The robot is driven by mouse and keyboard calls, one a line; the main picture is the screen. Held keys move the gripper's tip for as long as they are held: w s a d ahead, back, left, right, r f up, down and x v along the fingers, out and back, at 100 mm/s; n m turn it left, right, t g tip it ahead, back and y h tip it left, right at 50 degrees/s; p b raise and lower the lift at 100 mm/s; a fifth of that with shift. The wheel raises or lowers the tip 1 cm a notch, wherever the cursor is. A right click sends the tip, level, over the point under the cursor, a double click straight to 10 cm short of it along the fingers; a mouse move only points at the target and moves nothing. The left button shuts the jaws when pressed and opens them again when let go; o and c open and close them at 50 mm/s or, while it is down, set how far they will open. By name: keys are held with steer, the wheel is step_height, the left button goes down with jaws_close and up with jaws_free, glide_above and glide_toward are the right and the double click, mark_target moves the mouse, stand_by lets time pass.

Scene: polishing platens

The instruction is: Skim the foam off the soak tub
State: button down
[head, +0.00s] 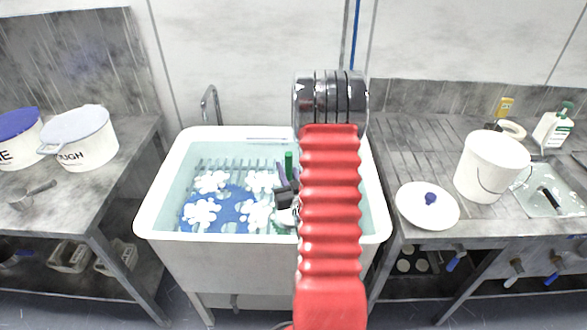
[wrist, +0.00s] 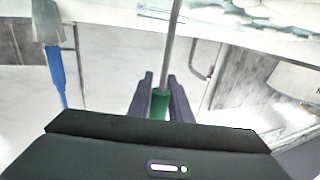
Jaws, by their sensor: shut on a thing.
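The white soak tub (head: 160,190) holds pale water. Several white foam clumps (head: 213,181) float in its left and middle part, some over a blue round shape (head: 228,192). Foam (wrist: 275,12) also shows at the top right of the wrist view. My gripper (head: 284,176) is over the tub's middle, partly hidden by my red arm. In the wrist view its purple fingers (wrist: 163,90) are shut on the green handle (wrist: 160,102) of a tool with a thin metal rod (wrist: 173,45). The rod runs out of the top of the wrist view, so the tool's far end is hidden there.
A bench on the left holds two labelled tubs (head: 85,140) and a metal scoop (head: 32,194). A tap (head: 210,104) stands behind the tub.

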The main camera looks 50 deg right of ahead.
steer(key=w+a, duration=0.6)
steer(key=w, duration=0.1)
steer(key=shift+w+a, duration=0.25)
steer(key=shift+a, duration=0.05)
stand_by(0.6)
steer(key=w+d, duration=0.9)
steer(key=d, duration=0.1)
steer(key=shift+d, duration=0.25)
stand_by(1.1)
steer(key=shift+w+a, duration=0.1)
steer(key=shift+w, duration=0.1)
steer(key=w+a, duration=1.1)
steer(key=w, duration=0.2)
steer(key=shift+w+a, duration=0.15)
steer(key=shift+a, duration=0.2)
stand_by(1.1)
steer(key=shift+a, duration=0.1)
